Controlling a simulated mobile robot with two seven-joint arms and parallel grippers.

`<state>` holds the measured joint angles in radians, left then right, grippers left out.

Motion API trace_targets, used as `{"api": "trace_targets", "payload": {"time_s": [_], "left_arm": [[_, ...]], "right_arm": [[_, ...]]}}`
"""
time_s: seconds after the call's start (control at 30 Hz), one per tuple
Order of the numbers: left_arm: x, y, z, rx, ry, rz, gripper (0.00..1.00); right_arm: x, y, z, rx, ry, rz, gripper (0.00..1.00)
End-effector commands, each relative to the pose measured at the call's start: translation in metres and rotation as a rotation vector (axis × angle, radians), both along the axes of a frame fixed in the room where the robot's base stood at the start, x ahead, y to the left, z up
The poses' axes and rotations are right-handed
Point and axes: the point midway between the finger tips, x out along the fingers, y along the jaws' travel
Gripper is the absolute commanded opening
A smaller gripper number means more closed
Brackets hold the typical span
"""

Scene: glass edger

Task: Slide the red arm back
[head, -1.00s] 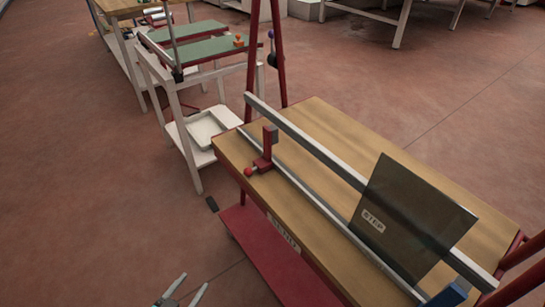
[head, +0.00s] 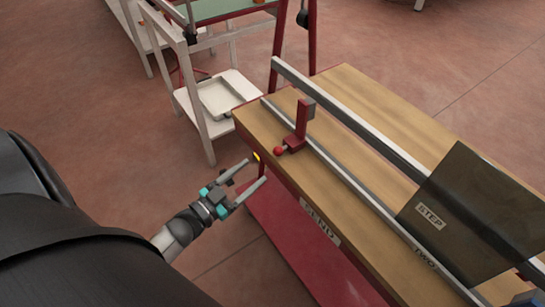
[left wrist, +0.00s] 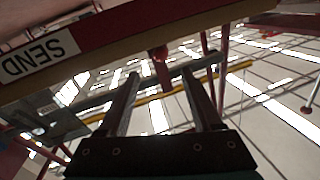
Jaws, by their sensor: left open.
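The red arm (head: 300,126) stands upright on the metal rail (head: 335,168) near the far left end of the wooden bench. A red ball knob (head: 279,151) sticks out at its foot toward my side. My left gripper (head: 257,172) is open and empty, beside the bench's left edge, a short way below and in front of the knob. In the left wrist view its two fingers (left wrist: 165,95) point up toward the bench's edge, and the red knob (left wrist: 158,53) shows beyond them, apart from them. My right gripper is not in view.
A dark glass sheet (head: 475,215) marked STEP leans on the rails at the bench's right. A long grey bar (head: 350,115) runs along the bench (head: 375,95). A red lower shelf (head: 300,240) lies under it. A white rack with a tray (head: 228,95) stands behind.

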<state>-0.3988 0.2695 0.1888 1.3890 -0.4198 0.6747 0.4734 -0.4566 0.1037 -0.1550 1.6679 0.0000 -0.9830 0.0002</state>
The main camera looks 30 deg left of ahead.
Motion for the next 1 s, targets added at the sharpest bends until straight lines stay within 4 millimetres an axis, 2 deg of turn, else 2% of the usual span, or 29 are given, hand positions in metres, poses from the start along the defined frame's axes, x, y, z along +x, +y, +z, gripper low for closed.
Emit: {"api": "trace_targets", "payload": {"time_s": [0.2,0.4,0.6,0.93,1.0], "left_arm": [[0.043,-0.008,-0.001,0.001,-0.003,-0.001,0.66],[0.07,-0.014,-0.001,0.001,-0.001,0.0,0.66],[0.082,-0.017,-0.001,0.0,0.001,-0.001,0.66],[0.085,-0.017,0.0,0.0,0.001,0.0,0.66],[0.085,-0.017,0.0,0.0,0.001,0.0,0.58]], "right_arm": [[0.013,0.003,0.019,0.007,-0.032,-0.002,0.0],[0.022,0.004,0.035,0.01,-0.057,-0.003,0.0],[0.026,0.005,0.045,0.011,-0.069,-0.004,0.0],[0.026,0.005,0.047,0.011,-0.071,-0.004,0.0],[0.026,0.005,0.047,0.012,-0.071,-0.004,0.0]]}}
